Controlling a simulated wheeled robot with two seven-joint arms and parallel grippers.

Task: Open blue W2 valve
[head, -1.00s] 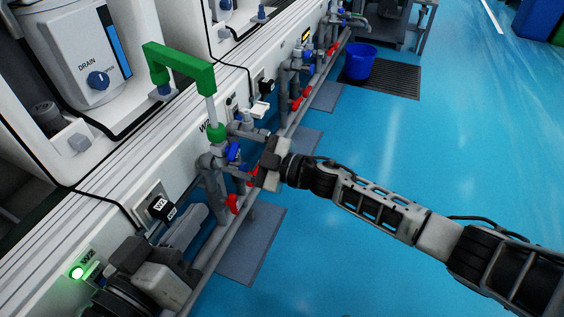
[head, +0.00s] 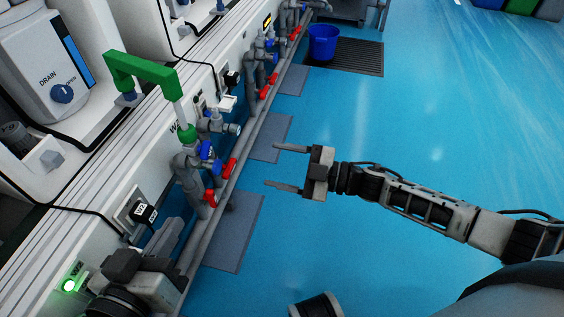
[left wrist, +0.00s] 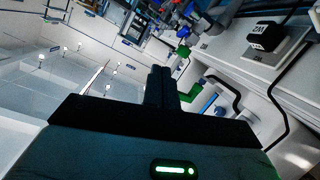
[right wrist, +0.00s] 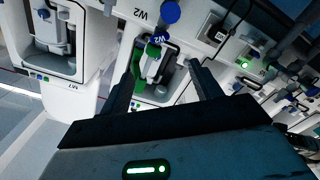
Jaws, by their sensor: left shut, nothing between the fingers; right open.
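Blue valve handles (head: 207,151) sit on the grey pipework below the green pipe beside the "W2" wall marking. One more blue handle shows just above them. I cannot tell whether the blue valve is open or shut. My right gripper (head: 279,167) is open and empty, to the right of the handles and apart from them, its fingers pointing towards the pipes. In the right wrist view, its fingers (right wrist: 163,60) frame part of the bench front, with "W2" labels above. My left gripper (head: 163,243) is shut and empty near the lower left pipe; its closed fingers show in the left wrist view (left wrist: 161,72).
Red handles (head: 229,168) sit just below the blue ones. The green pipe (head: 145,68) rises above. A W2 socket plug (head: 145,212) and a lit green button (head: 69,286) are on the panel. A blue bucket (head: 323,43) stands further back. Blue floor lies clear on the right.

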